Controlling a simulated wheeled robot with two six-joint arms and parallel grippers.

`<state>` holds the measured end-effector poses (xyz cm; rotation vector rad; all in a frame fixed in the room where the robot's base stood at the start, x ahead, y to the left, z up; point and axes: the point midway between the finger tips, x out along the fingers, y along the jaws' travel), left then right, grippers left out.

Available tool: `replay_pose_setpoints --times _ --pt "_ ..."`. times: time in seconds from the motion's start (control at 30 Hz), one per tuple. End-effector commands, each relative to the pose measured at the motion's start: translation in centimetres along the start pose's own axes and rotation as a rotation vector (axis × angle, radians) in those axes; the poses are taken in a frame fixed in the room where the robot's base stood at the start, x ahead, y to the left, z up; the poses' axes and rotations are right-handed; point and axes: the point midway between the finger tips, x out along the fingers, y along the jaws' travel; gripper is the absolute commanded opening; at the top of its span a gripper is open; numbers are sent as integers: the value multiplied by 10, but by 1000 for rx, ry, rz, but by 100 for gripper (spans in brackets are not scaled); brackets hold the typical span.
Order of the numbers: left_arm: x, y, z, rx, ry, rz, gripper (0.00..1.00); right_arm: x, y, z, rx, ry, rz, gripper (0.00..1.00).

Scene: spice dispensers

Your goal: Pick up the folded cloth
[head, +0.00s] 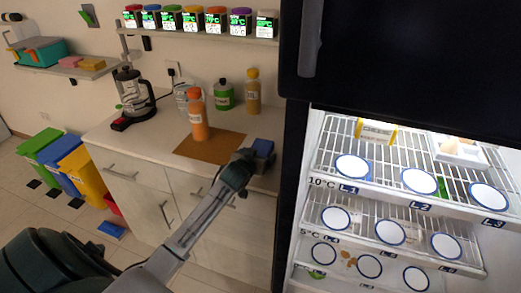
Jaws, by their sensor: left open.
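A small dark-blue folded cloth (264,147) lies on the counter (133,135) at its right end, close to the fridge. My left gripper (246,157) reaches in from the lower left and is just at the left side of the cloth, its jaws open. The gripper covers part of the cloth's near left side, and I cannot tell whether they touch. My right gripper is out of view.
An orange bottle (197,115) stands on a brown mat (210,148) left of the cloth. Green (223,95) and yellow (253,92) bottles stand behind. A coffee maker (132,92) is farther left. The open fridge (300,150) borders the counter on the right.

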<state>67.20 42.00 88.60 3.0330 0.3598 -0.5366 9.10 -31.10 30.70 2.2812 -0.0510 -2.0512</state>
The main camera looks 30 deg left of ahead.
Motion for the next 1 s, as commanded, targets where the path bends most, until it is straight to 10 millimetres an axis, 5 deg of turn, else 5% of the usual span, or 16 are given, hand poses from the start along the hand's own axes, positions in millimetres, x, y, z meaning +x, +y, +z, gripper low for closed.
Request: replay_pose_setpoints --times 0.37,0.6,1.0 --pt "12 0 1 0 0 1 89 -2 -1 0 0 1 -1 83" --pt "12 0 0 0 0 1 45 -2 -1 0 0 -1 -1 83" --pt "11 0 -4 1 3 1 45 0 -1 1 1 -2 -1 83"
